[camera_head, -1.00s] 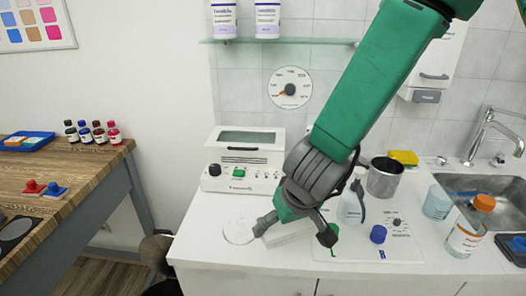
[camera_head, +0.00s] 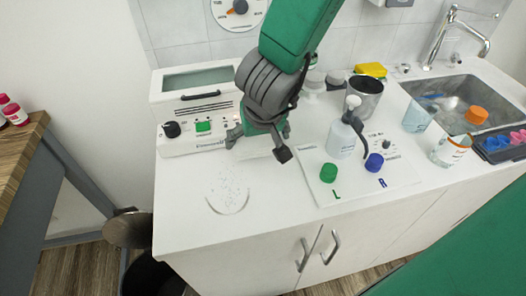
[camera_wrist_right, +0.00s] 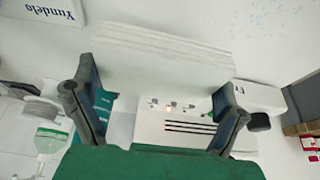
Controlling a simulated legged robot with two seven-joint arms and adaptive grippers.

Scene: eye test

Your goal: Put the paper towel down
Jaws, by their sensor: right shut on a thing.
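My right gripper (camera_head: 258,146) is shut on the paper towel (camera_head: 254,153), a white folded stack that is hard to make out against the white counter (camera_head: 240,228). In the right wrist view, the layered paper towel (camera_wrist_right: 165,58) lies between the two fingers of the right gripper (camera_wrist_right: 155,88). The gripper is over the counter, in front of the white device with a green switch (camera_head: 196,125). I cannot tell whether the towel touches the counter. My left gripper is not in view.
A round speckled patch (camera_head: 228,190) lies on the counter to the left front.

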